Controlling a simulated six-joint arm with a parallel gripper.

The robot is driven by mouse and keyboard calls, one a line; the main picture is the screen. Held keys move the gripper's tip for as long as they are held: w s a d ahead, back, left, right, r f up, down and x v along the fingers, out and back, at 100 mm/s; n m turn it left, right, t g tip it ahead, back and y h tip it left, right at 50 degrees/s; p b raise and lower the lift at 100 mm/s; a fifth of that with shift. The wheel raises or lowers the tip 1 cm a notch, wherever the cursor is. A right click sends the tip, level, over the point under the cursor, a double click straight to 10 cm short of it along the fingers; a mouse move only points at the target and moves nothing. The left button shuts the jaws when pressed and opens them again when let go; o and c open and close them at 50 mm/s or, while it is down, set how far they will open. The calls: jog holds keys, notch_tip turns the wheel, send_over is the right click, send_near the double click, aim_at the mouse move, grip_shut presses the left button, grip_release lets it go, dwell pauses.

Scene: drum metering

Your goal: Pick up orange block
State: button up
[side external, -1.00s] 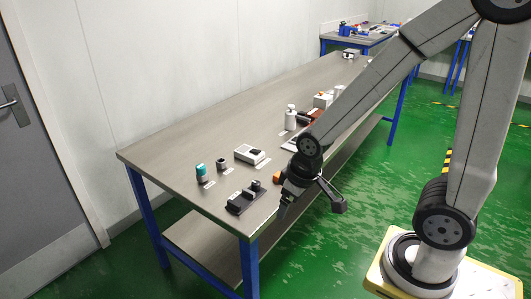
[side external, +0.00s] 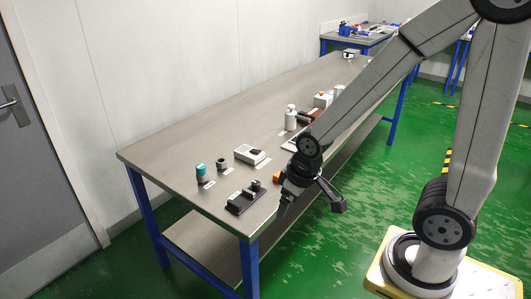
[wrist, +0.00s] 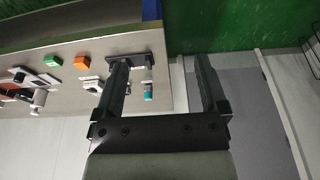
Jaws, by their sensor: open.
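The orange block (side external: 277,177) sits on the bench near its front edge, partly hidden by my wrist in the side view. In the wrist view the orange block (wrist: 82,62) lies on the bench top, to the left of my gripper's fingers and apart from them. My gripper (side external: 284,213) hangs at the bench's front edge in the side view, pointing down. In the wrist view my gripper (wrist: 160,60) has its two fingers spread wide, with nothing held between them.
A black fixture (side external: 246,198) stands near the bench corner. A teal-topped cylinder (side external: 200,172), a small dark cylinder (side external: 221,164), a white device (side external: 250,154) and a white bottle (side external: 291,118) stand on the bench (side external: 180,140). A green block (wrist: 53,61) lies beside the orange one.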

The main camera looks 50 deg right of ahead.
dwell(0.6)
jog(key=w+d+f+t+h, duration=0.1)
jog(key=w+d+f+t, duration=0.15)
jog(key=w+d, duration=0.4)
jog(key=w+d+f+t, duration=0.2)
jog(key=w+d+f, duration=0.1)
jog(key=w+d, duration=0.4)
jog(key=d+f+t, duration=0.1)
jog(key=d+f, duration=0.2)
jog(key=d, duration=0.1)
jog(key=d+f+t, duration=0.2)
jog(key=d, duration=0.2)
jog(key=w+d+f+t, duration=0.1)
jog(key=d+f, duration=0.2)
jog(key=d, duration=0.1)
jog(key=shift+d+f+t+y, duration=0.25)
jog(key=shift+d+f+y, duration=0.05)
jog(key=shift+s+d+f+t, duration=0.3)
jog(key=shift+d+f+t, duration=0.1)
jog(key=shift+d+f, duration=0.1)
jog(key=shift+x, duration=1.35)
jog(key=shift+w+a, duration=0.1)
